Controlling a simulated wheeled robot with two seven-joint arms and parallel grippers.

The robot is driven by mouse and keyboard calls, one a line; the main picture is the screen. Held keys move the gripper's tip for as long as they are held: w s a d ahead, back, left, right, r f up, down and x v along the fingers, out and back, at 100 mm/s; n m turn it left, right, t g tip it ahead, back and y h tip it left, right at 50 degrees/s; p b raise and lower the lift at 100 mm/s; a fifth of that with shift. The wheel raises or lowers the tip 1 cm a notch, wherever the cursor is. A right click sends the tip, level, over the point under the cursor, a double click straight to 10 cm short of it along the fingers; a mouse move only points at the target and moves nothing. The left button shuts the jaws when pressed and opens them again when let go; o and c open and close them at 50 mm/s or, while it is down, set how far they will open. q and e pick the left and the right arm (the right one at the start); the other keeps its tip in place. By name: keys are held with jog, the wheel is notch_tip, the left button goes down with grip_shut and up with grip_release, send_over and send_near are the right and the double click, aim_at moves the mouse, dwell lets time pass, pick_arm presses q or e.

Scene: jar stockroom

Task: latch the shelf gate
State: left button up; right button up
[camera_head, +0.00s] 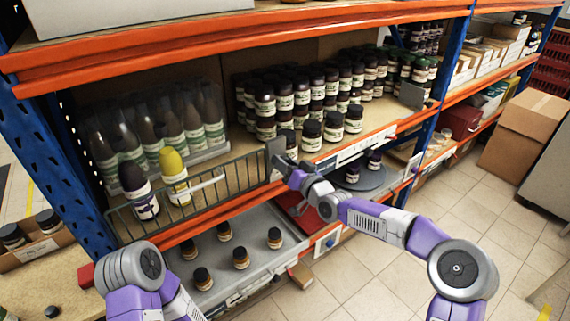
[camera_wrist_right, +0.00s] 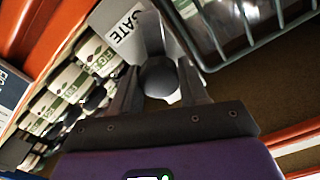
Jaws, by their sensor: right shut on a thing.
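The shelf gate (camera_head: 215,186) is a low grey wire rail along the front of the middle shelf at left. A grey end plate (camera_head: 274,152) stands at its right end; in the right wrist view a plate lettered GATE (camera_wrist_right: 126,24) sits beside a dark round knob (camera_wrist_right: 158,77). My right gripper (camera_head: 284,168) is at that end, its fingers (camera_wrist_right: 160,88) shut on the gate knob. Grey bars of the gate (camera_wrist_right: 254,38) run to the upper right there. My left arm shows at lower left, but its gripper is out of view.
Behind the gate stand a dark bottle (camera_head: 138,192), a yellow bottle (camera_head: 174,176) and a clear-wrapped bottle pack (camera_head: 160,130). Several dark jars (camera_head: 312,134) fill the shelf to the right. A grey tray (camera_head: 262,262) with small jars lies below. Open floor is at right.

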jog(key=m, duration=0.3)
jog(key=shift+d+f+b, duration=0.1)
jog(key=shift+b, duration=0.3)
jog(key=m+b, duration=0.1)
jog(key=m, duration=0.1)
jog(key=shift+f+m, duration=0.1)
jog(key=shift+m, duration=0.3)
jog(key=m+b, duration=0.2)
jog(key=m, duration=0.2)
jog(key=shift+w+m+b, duration=0.1)
jog(key=shift+m+b, duration=0.65)
jog(key=shift+m, duration=0.65)
jog(key=o, duration=1)
